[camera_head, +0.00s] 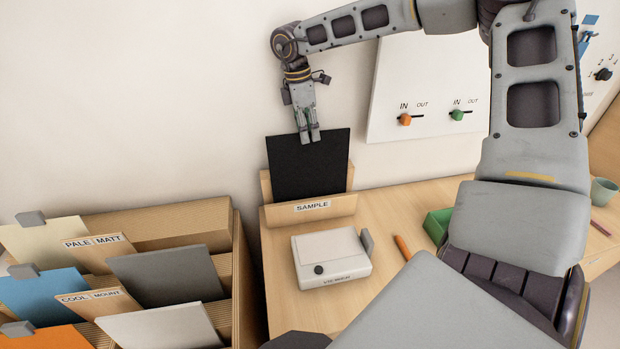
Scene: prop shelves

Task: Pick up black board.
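The black board (306,172) stands upright, leaning slightly back, in a wooden holder (329,206) labelled SAMPLE. The holder's front lip hides the board's lower edge. My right gripper (309,136) points down at the board's top edge, left of the wall panel. Its two fingers are close together and their tips overlap the upper part of the board in the picture. I cannot tell whether they grip the board or are only in front of it. My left gripper is not in view.
A wooden rack (170,225) with grey, white, blue and orange boards stands at left. A white box device (331,258) sits before the holder. An orange stick (402,247) and green tray (437,226) lie right. A switch panel (425,80) is on the wall.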

